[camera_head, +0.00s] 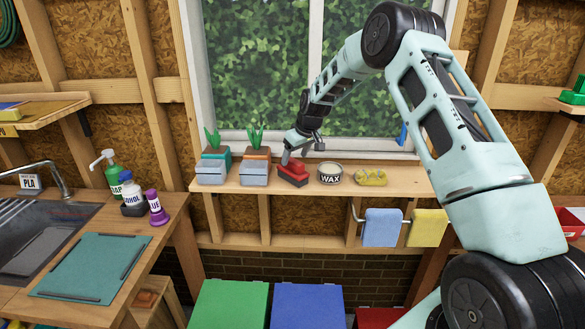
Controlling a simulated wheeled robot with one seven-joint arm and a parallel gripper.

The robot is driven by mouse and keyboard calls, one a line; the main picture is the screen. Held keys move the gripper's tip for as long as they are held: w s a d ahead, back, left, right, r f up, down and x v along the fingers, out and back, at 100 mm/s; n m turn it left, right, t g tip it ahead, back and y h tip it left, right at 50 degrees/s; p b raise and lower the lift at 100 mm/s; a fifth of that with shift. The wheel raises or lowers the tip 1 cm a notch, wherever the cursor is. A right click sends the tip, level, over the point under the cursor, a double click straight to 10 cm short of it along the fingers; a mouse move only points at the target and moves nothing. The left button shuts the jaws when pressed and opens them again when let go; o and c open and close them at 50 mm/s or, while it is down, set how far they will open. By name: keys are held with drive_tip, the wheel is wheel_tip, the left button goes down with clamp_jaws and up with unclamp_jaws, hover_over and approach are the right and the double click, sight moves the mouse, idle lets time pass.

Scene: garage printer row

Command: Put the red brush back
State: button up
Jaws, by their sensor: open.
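The red brush (293,174) sits on the wooden shelf (345,188) below the window, between a planter and the wax tin. It has a red body over a dark base. My gripper (286,158) is at the brush's upper left, close above it. The jaws are open, but they look small here, and I cannot tell whether they touch the brush.
Two planters (212,170) stand left of the brush; a wax tin (330,174) and a yellow sponge (371,177) stand right. Blue and yellow cloths (382,228) hang below. The left bench holds a sink (45,240), bottles (112,175) and a teal mat (90,266).

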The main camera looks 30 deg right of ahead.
drive_tip(key=b+v, duration=0.1)
drive_tip(key=v, duration=0.5)
drive_tip(key=shift+s+r+b, duration=0.15)
drive_tip(key=shift+r+b, duration=0.15)
drive_tip(key=shift+b, duration=0.05)
drive_tip(key=s+a+r+n+g, duration=0.1)
drive_tip(key=s+a, duration=0.4)
drive_tip(key=a, duration=0.4)
drive_tip(key=s+a+r+n+g+y, duration=0.1)
drive_tip(key=s+a, duration=0.5)
drive_tip(key=a, duration=0.3)
drive_tip(key=s+a+r+n, duration=0.1)
drive_tip(key=s+a+r, duration=0.1)
drive_tip(key=s+a, duration=0.5)
drive_tip(key=s+a+f+n+g, duration=0.1)
drive_tip(key=s+a, duration=0.1)
drive_tip(key=s, duration=0.7)
drive_tip(key=s+a, duration=0.3)
drive_tip(key=s, duration=0.6)
drive_tip(key=s+a+f+n+g+h, duration=0.1)
drive_tip(key=s+a, duration=0.1)
drive_tip(key=s, duration=0.8)
drive_tip(key=shift+a+f+n+g, duration=0.3)
drive_tip(key=shift+s, duration=0.1)
